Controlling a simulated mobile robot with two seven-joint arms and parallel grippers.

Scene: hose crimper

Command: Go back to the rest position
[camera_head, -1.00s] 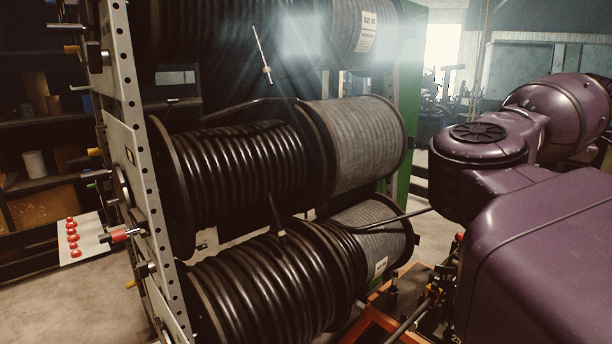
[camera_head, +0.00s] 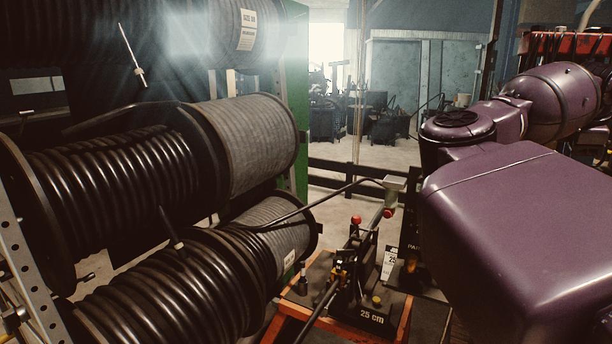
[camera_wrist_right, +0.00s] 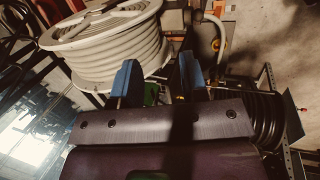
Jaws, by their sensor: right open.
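My right arm, purple, fills the right side of the head view; its gripper is outside that view. In the right wrist view my right gripper (camera_wrist_right: 160,84) shows two blue fingers spread apart. Nothing is visible between the fingers that they hold. A large reel of pale hose (camera_wrist_right: 105,45) lies behind and left of the fingers, and a dark hose coil (camera_wrist_right: 258,120) is to their right. My left gripper is in neither view.
A rack of hose reels (camera_head: 115,185) stands close on the left. An orange-framed cart (camera_head: 345,300) with a machine marked 25 cm stands in the lower middle. Open floor (camera_head: 375,155) lies behind it. A green post (camera_head: 296,110) stands beside the reels.

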